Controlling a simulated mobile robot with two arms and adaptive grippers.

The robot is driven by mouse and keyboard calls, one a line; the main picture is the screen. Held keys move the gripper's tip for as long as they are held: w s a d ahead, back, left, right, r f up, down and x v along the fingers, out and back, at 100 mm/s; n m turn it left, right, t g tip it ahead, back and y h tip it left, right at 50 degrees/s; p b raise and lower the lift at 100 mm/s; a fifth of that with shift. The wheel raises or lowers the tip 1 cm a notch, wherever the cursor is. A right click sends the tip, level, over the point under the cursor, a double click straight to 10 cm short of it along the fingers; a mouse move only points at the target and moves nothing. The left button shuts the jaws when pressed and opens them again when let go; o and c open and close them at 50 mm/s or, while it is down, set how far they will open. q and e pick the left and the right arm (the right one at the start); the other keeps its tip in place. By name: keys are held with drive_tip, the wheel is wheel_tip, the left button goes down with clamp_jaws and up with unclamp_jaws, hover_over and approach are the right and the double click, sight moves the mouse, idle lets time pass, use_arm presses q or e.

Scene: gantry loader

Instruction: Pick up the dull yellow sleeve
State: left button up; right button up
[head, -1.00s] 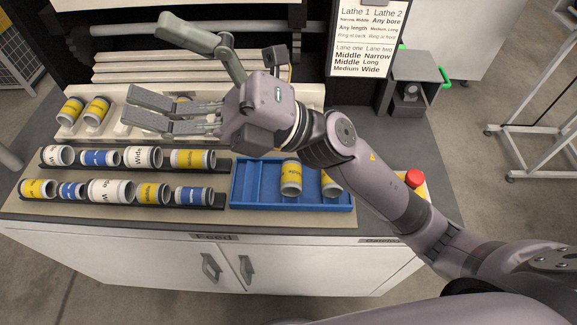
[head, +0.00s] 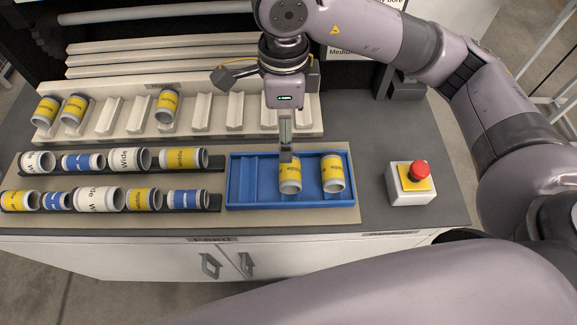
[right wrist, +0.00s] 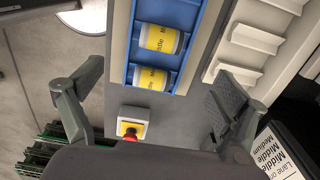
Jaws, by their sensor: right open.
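Two yellow-banded sleeves lie in the blue tray (head: 262,202): a left one (head: 290,178) and a right one (head: 332,175). Both also show in the right wrist view, one higher (right wrist: 158,40) and one lower (right wrist: 150,77). I cannot tell surely which yellow sleeve is the dull one. My right gripper (head: 286,150) points down over the tray at the left sleeve, its fingertips overlapping the sleeve's top edge in the head view. In the right wrist view the gripper (right wrist: 155,85) has its fingers wide apart with nothing between them. My left gripper is not in view.
Several yellow, blue and white sleeves lie in two dark racks (head: 215,164) left of the tray. A cream slotted rack (head: 310,125) behind holds several yellow sleeves. A red emergency button (head: 419,170) on a box stands right of the tray.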

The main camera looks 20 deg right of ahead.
sight(291, 168)
wheel_tip(291, 168, down, 12)
drive_tip(key=p, duration=0.2)
drive_tip(key=shift+s+r+p, duration=0.15)
drive_tip(key=shift+r+p, duration=0.1)
drive_tip(key=shift+p, duration=0.1)
drive_tip(key=shift+d+f+p, duration=0.25)
drive_tip(key=shift+f+p, duration=0.2)
drive_tip(key=shift+f, duration=0.15)
drive_tip(key=f, duration=0.1)
drive_tip(key=f+p, duration=0.1)
drive_tip(key=f, duration=0.1)
drive_tip(key=shift+w+d+f, duration=0.25)
drive_tip(key=shift+d, duration=0.1)
drive_tip(key=shift+f, duration=0.35)
drive_tip(key=shift+a, duration=0.1)
drive_tip(key=shift+c, duration=0.2)
drive_tip(key=c, duration=1.5)
drive_tip(key=shift+c, duration=0.2)
drive_tip(key=shift+r, duration=0.1)
